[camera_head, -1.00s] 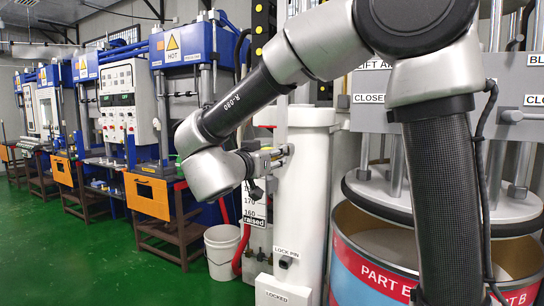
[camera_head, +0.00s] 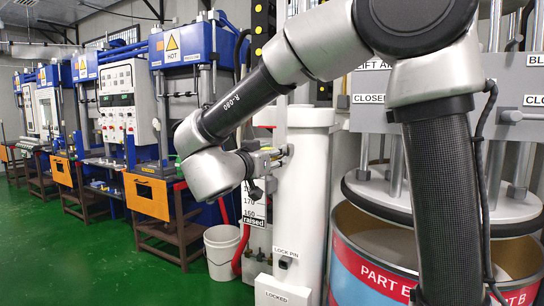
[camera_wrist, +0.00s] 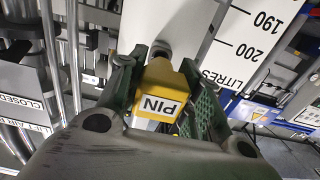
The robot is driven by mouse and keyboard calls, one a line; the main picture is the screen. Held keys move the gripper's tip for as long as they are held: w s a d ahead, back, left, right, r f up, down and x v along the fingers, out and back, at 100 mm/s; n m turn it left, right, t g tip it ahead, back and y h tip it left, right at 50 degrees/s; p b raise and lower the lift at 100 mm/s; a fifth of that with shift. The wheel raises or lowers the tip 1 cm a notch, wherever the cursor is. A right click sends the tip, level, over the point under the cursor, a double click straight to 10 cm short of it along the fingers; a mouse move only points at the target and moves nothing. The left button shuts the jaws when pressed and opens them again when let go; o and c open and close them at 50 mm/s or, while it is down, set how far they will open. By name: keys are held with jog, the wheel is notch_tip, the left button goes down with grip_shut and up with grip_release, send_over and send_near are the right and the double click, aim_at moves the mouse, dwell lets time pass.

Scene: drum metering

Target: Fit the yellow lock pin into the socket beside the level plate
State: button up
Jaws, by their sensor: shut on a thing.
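The yellow lock pin (camera_wrist: 158,88), labelled PIN, sits between the green-padded fingers of my gripper (camera_wrist: 162,100) in the wrist view, held by them. Its far end is hidden. In the head view my gripper (camera_head: 268,160) is in front of the white column, above the lower part of the level plate (camera_head: 254,212), which reads 170, 160 and "raised". The plate also shows in the wrist view (camera_wrist: 248,38), with 190, 200 and LITRES. A LOCK PIN label (camera_head: 286,252) is on the column below my gripper, with a small dark fitting under it; whether this is the socket I cannot tell.
A white box marked LOCKED (camera_head: 283,292) stands low on the column (camera_head: 303,205). A drum (camera_head: 372,270) under a round black-edged plate stands at the right. A white bucket (camera_head: 222,250) and a red hose are left of the column. Green floor is free further left.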

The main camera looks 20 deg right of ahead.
jog(key=shift+x, duration=1.95)
jog(key=o, duration=1.2)
jog(key=v, duration=1.2)
jog(key=shift+r, duration=0.1)
